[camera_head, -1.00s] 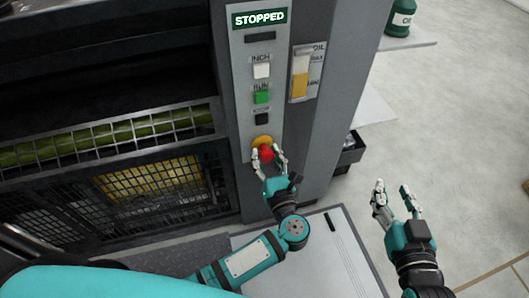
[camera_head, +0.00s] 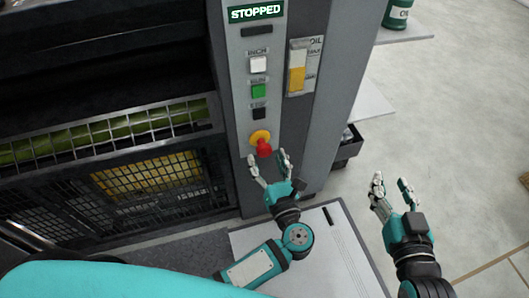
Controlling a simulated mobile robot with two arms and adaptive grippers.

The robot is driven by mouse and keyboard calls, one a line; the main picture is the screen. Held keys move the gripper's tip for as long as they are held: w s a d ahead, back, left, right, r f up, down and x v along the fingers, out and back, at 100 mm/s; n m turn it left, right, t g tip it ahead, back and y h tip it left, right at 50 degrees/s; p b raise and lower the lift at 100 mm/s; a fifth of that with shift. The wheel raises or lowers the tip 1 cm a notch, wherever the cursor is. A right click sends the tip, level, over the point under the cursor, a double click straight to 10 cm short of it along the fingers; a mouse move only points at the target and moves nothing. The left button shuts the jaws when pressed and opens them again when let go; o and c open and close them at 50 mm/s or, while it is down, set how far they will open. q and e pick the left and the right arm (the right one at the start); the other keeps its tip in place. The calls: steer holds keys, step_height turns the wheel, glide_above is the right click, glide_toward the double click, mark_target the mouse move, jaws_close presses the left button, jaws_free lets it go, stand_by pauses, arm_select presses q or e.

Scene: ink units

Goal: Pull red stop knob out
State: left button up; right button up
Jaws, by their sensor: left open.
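The red stop knob (camera_head: 264,148) sits on a yellow round base (camera_head: 260,138) low on the grey control panel. It stands out from the base, and its whole cap shows. My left gripper (camera_head: 268,161) is open just below the knob, its fingertips apart and nothing between them; it looks clear of the knob. My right gripper (camera_head: 391,181) hangs over the floor at the right, its fingers apart and empty.
Above the knob are a black button (camera_head: 259,114), a green button (camera_head: 258,91), a white button (camera_head: 258,65) and a display (camera_head: 256,12) reading STOPPED. A mesh guard (camera_head: 150,180) is at left. A dark bin (camera_head: 349,148) and a green can (camera_head: 397,15) are at right.

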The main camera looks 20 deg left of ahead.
arm_select(q)
steer(key=v, duration=0.9)
